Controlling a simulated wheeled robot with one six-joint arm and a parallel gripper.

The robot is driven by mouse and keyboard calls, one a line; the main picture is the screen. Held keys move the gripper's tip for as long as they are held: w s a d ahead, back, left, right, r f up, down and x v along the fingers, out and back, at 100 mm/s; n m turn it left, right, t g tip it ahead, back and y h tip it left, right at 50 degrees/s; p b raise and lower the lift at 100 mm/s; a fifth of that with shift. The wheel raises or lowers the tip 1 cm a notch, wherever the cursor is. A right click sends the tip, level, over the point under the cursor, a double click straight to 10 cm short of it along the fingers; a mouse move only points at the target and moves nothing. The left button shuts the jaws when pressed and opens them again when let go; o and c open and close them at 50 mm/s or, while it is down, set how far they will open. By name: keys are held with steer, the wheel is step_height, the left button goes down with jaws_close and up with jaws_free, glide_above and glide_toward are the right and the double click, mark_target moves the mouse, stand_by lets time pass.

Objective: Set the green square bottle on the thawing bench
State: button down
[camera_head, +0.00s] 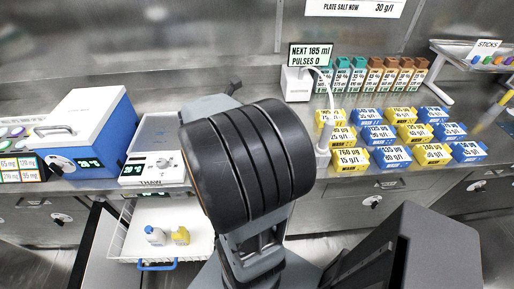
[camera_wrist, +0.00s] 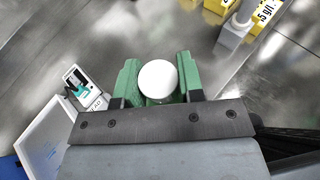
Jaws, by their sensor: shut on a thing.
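The green square bottle shows in the wrist view by its round white cap (camera_wrist: 158,79), with green around it. My gripper (camera_wrist: 158,90) is shut on it, with a finger on each side. The cap faces the wrist camera and the bottle's base is hidden. In the head view my arm hides the gripper and the bottle. The thawing bench (camera_head: 153,169), labelled THAW, has a lit display and a flat grey top, left of my arm. It also shows at the left of the wrist view (camera_wrist: 48,140), apart from the bottle.
A blue and white box (camera_head: 88,130) stands left of the thawing bench. A white dispenser (camera_head: 297,84) with a sign and several yellow and blue labelled blocks (camera_head: 396,134) stand to the right. A white basket (camera_head: 128,242) with two small bottles hangs below the counter.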

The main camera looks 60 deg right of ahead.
steer(key=w+d+f, duration=0.3)
steer(key=d+f, duration=1)
steer(key=shift+d+m+g, duration=0.25)
steer(key=shift+m+g, duration=0.05)
steer(key=shift+g, duration=0.1)
steer(key=shift+f, duration=0.2)
steer(key=c, duration=0.8)
jaws_free()
steer(key=shift+o, duration=0.2)
